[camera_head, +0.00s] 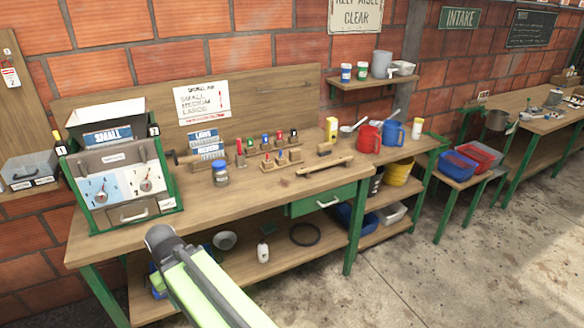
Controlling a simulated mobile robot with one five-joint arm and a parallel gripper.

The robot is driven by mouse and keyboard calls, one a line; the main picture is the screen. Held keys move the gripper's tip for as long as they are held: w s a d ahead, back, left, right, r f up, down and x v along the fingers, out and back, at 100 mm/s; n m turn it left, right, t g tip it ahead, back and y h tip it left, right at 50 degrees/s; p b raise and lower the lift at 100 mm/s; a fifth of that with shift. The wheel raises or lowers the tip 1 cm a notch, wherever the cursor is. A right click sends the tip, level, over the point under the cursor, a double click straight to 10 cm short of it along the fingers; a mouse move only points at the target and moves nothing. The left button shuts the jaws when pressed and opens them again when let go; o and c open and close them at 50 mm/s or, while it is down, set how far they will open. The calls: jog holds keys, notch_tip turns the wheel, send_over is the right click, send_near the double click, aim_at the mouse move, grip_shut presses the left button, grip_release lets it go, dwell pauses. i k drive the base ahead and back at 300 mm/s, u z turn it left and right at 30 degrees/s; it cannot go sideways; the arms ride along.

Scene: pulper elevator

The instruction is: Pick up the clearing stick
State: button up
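A wooden stick (325,165), which looks like the clearing stick, lies lengthwise near the front of the workbench (250,200), right of the middle and above the green drawer (322,201). It is slim, brown and slightly raised at its right end. My arm, light green with a dark grey rounded joint, reaches up from the bottom, left of centre, in front of the bench. My gripper's fingers do not show. The stick lies well to the right of the visible arm, apart from it.
A grey box machine with dials (120,180) stands at the bench's left. A small jar (221,174) and several coloured-handled tools in wooden blocks stand left of the stick. Red (369,137) and blue (394,133) jugs stand to its right. Open concrete floor (480,260) lies right.

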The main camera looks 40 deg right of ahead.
aim_at(301, 172)
jog(key=u, duration=0.75)
jog(key=k, duration=1.3)
jog(key=z, duration=1.7)
jog(key=i, duration=1.6)
jog(key=u, duration=1.95)
